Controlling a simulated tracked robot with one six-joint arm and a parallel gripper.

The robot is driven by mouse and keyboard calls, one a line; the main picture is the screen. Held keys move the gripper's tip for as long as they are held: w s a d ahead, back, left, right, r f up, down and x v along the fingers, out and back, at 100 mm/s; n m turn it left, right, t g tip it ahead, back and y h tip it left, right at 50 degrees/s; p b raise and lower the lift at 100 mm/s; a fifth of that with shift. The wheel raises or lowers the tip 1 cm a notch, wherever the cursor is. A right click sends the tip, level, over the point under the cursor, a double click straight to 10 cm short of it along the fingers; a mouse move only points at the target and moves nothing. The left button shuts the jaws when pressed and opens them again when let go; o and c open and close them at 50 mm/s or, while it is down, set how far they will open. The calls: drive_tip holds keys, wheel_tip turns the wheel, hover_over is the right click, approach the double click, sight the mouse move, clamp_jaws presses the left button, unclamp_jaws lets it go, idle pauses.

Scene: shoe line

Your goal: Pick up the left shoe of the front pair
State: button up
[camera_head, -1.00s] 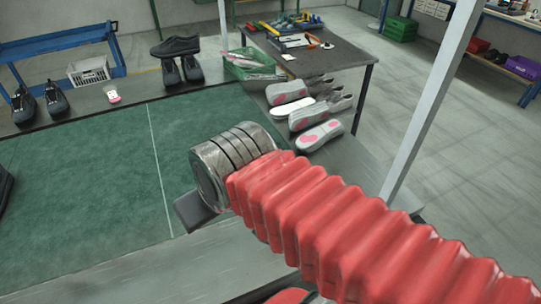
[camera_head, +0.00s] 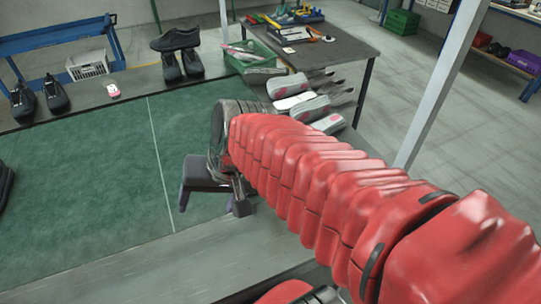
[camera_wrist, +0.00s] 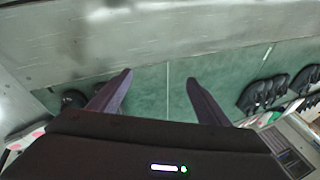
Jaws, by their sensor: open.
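A black shoe (camera_head: 5,185) is cut off by the left edge of the head view, on the green mat (camera_head: 95,160). A black pair (camera_head: 40,100) stands at the mat's far left. Another black pair (camera_head: 182,65) stands farther back, with a black shoe (camera_head: 175,39) on top. I cannot tell which pair is the front one. The wrist view shows black shoes at right (camera_wrist: 263,93) and a dark shoe at left (camera_wrist: 73,99). My gripper (camera_wrist: 160,86) is open and empty over the mat, apart from any shoe. It also shows in the head view (camera_head: 212,203).
Pale shoes with pink soles (camera_head: 305,105) lie right of the mat. A green crate (camera_head: 250,55) and a tool table (camera_head: 330,45) stand behind. A grey post (camera_head: 440,85) rises at right. The middle of the mat is clear.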

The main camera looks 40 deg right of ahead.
drive_tip(key=o, duration=0.7)
drive_tip(key=w+d+f+m+y, duration=0.1)
drive_tip(key=w+m, duration=0.1)
drive_tip(key=m, duration=0.1)
drive_tip(key=w+d+f+m+y, duration=0.1)
drive_tip(key=w+d+m, duration=0.1)
drive_tip(key=m, duration=0.1)
drive_tip(key=w+d+f+m, duration=0.1)
drive_tip(key=w+m, duration=0.1)
drive_tip(key=m, duration=0.1)
drive_tip(key=shift+w+d+f+m+t+y, duration=0.1)
drive_tip(key=shift+d+f+m+t+y, duration=0.1)
drive_tip(key=shift+d+m+t+y, duration=0.15)
drive_tip(key=d+f+m+t+h, duration=0.1)
drive_tip(key=d+f+m+t, duration=0.1)
drive_tip(key=d+m, duration=0.6)
drive_tip(key=w+d+f+m+t+h, duration=0.1)
drive_tip(key=d+f+m, duration=0.4)
drive_tip(key=d, duration=0.8)
drive_tip(key=w+d+f+m+t+h, duration=0.1)
drive_tip(key=d+f+m+t+h, duration=0.2)
drive_tip(key=d+m, duration=0.8)
drive_tip(key=shift+d+f+t, duration=0.35)
drive_tip(key=shift+t, duration=0.4)
drive_tip(key=x, duration=0.8)
drive_tip(key=shift+w+a, duration=0.1)
drive_tip(key=shift+w, duration=0.05)
drive_tip(key=shift+w+f, duration=0.1)
drive_tip(key=shift+w, duration=0.1)
